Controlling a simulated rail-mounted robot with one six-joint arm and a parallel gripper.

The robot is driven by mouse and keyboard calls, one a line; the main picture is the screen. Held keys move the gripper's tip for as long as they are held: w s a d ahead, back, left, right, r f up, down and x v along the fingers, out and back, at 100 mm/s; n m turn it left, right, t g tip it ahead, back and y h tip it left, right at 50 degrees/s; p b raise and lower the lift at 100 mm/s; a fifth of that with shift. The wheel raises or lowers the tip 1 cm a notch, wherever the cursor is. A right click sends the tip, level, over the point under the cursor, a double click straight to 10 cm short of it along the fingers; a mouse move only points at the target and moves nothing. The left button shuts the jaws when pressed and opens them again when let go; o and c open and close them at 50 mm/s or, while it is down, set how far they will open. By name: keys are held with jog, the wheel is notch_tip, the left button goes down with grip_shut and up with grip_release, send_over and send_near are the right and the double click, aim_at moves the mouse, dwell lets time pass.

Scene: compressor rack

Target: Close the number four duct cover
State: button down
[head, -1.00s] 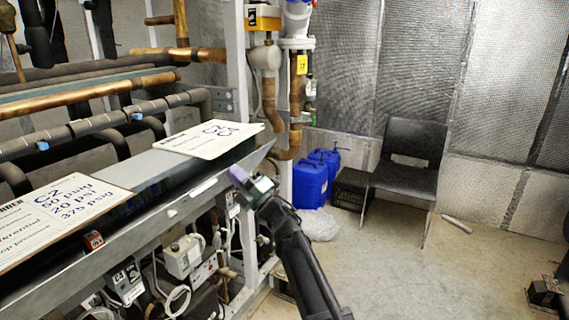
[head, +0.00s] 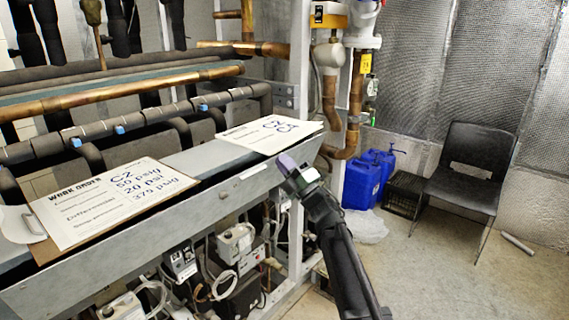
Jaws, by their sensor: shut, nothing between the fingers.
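A long grey metal duct (head: 130,232) runs from the lower left to the rack's post in the head view. Its front panel leans outward along the top edge. No number four is readable on it, so I cannot tell which section is the number four cover. My gripper (head: 298,174) is shut and empty. It appears in front of the right end of the panel; contact cannot be told. A white board (head: 268,134) marked in blue and a work-order clipboard (head: 110,205) lie on top of the duct and hide part of it.
Insulated and copper pipes (head: 130,95) run above and behind the duct. Control boxes and wires (head: 235,245) sit below it. Blue jugs (head: 362,183), a black crate (head: 404,193) and a black chair (head: 468,170) stand at right. Floor between is mostly clear.

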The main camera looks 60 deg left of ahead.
jog(key=w+d+f+b, duration=0.2)
jog(key=d+f, duration=0.1)
jog(key=d, duration=0.3)
jog(key=w+d+f+b, duration=0.2)
jog(key=d+b, duration=0.1)
jog(key=d, duration=0.3)
notch_tip(320, 180, down, 6)
jog(key=w+d+b, duration=0.1)
jog(key=w+b, duration=0.1)
jog(key=b, duration=0.4)
jog(key=p+x, duration=0.9)
jog(key=x, duration=0.5)
jog(key=shift+r, duration=0.4)
